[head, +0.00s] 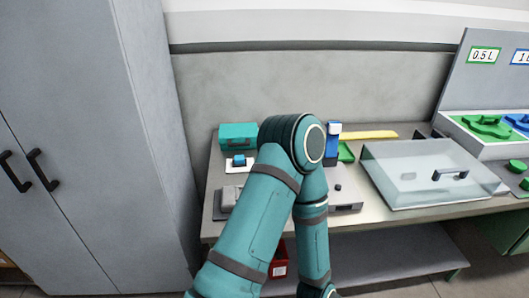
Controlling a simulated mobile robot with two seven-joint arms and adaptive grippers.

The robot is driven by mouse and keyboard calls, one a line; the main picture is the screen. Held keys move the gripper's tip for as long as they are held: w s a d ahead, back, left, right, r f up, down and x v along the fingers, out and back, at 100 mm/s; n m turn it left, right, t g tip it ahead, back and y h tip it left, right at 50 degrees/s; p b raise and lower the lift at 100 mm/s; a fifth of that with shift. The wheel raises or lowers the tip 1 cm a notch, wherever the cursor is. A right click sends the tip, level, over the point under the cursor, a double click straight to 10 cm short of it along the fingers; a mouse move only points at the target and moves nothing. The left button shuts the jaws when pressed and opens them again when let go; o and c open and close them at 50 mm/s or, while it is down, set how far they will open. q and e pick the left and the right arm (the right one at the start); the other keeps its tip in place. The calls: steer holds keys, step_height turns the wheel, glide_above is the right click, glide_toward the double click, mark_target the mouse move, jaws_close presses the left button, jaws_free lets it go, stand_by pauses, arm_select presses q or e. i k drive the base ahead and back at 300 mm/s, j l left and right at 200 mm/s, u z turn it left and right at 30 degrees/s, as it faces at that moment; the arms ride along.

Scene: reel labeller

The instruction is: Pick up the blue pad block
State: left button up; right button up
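A small blue block-like piece (239,160) sits on a white base at the back left of the bench. A taller blue piece with a white top (333,140) stands just right of my arm's elbow. I cannot tell for sure which of the two is the blue pad block. One of my teal arms rises from the bottom, bends at the elbow in front of the bench and runs back down out of the picture. Neither gripper is in view. The arm hides the middle of the bench.
A teal box (238,136) stands at the back left of the bench (350,217). A clear-lidded case (430,175) is on the right, beside trays with green and blue shapes (488,126). A yellow strip (368,135) lies at the back. A grey cabinet (95,120) bounds the left.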

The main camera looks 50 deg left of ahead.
mark_target(239, 161)
steer(key=k+l+u, duration=0.1)
steer(key=u, duration=1.6)
